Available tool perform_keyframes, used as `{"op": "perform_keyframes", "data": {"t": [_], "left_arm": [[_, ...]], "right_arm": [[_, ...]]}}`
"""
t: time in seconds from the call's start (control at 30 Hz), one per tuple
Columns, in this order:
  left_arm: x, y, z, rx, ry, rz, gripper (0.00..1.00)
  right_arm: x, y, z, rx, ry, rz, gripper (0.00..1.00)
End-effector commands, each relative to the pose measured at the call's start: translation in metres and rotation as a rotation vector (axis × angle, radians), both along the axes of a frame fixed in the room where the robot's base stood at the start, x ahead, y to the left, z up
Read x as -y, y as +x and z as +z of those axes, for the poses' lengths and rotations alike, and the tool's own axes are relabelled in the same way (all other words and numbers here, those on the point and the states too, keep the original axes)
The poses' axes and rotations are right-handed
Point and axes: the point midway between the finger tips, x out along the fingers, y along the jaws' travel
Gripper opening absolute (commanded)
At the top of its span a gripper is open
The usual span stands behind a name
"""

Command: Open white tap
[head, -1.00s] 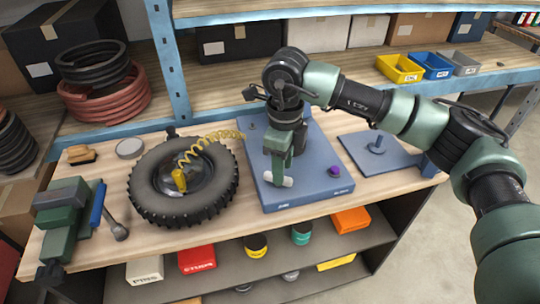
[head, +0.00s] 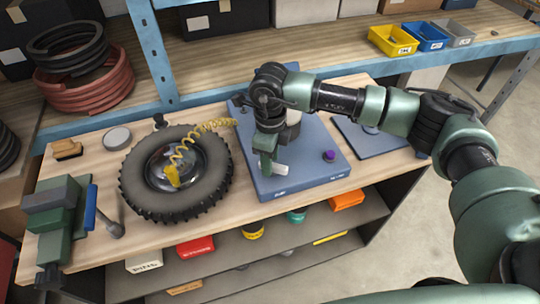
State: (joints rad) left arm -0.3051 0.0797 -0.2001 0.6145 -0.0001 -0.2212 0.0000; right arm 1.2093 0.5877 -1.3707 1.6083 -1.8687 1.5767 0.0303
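The white tap (head: 281,169) shows as a short white handle low on the blue board (head: 310,177) that lies on the bench. A purple knob (head: 329,156) sits to its right on the same board. My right gripper (head: 266,164) points down over the board, with its green finger at the left end of the white handle. The gripper hides the rest of the tap. I cannot tell whether it touches the handle or how far apart its fingers are. My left gripper is out of view.
A tyre (head: 131,187) with a coiled yellow hose (head: 200,130) lies left of the board. A second blue plate (head: 385,148) lies right. Bins stand on the shelf behind.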

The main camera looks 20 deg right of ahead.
Motion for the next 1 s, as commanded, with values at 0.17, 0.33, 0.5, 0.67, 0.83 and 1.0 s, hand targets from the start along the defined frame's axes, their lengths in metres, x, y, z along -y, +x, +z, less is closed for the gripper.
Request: {"op": "perform_keyframes", "data": {"t": [0.17,0.33,0.5,0.67,0.83,1.0], "left_arm": [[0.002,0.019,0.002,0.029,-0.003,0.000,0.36],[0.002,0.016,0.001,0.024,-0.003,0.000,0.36],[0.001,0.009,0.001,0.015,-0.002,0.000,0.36],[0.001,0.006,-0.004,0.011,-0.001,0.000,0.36],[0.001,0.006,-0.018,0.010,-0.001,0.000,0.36],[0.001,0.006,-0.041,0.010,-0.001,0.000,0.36]], "right_arm": [[0.000,0.000,-0.001,0.001,0.000,0.001,0.40],[0.000,0.000,-0.001,0.001,0.000,0.000,0.12],[0.000,0.000,-0.001,0.001,0.000,0.000,0.00],[0.000,0.000,-0.002,0.001,0.000,0.014,0.00],[0.000,0.001,-0.005,0.006,0.001,0.072,0.00],[-0.001,0.000,-0.007,0.006,0.001,0.181,0.00]]}}
